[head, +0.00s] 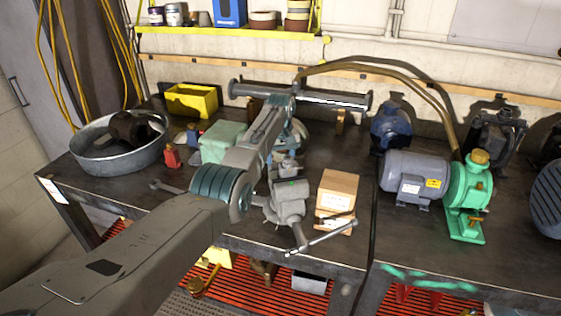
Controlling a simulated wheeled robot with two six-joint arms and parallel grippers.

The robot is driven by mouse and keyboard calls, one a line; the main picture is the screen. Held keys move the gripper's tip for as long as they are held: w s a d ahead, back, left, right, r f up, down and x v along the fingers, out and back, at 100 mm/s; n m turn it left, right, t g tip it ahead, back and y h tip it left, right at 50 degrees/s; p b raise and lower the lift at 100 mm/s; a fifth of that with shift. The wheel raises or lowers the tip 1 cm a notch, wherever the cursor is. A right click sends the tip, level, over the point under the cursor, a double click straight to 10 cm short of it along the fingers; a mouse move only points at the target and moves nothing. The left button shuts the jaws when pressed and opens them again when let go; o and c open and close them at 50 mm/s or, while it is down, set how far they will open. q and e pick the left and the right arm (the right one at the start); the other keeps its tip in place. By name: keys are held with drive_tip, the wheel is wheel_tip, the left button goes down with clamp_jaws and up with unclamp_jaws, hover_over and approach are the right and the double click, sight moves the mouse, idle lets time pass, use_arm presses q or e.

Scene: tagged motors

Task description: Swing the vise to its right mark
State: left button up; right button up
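The grey vise (289,206) stands near the front edge of the dark workbench, with its long bar handle pointing toward the front right. My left arm reaches in from the lower left and bends down over the back of the vise. My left gripper (286,164) is around the vise's upper rear part, largely hidden by my own forearm. I cannot tell whether its fingers touch the vise or are open. No right mark for the vise can be made out. My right gripper is not in view.
A wooden block (337,200) stands close to the right of the vise. Further right are a grey motor (413,178) and a green pump (468,195). A round metal pan (90,158), a yellow bin (192,101) and a green box (222,140) are on the left.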

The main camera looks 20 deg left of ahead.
use_arm(q)
drive_tip(key=shift+a+r, duration=0.1)
drive_tip(key=o, duration=1.4)
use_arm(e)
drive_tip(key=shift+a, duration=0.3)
use_arm(q)
wheel_tip(320, 180, up, 11)
drive_tip(key=b, duration=0.3)
drive_tip(key=shift+f+b, duration=0.2)
drive_tip(key=shift+b, duration=0.1)
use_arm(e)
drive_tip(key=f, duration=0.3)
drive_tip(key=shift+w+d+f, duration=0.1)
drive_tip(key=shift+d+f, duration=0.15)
use_arm(q)
drive_tip(key=shift+a, duration=0.1)
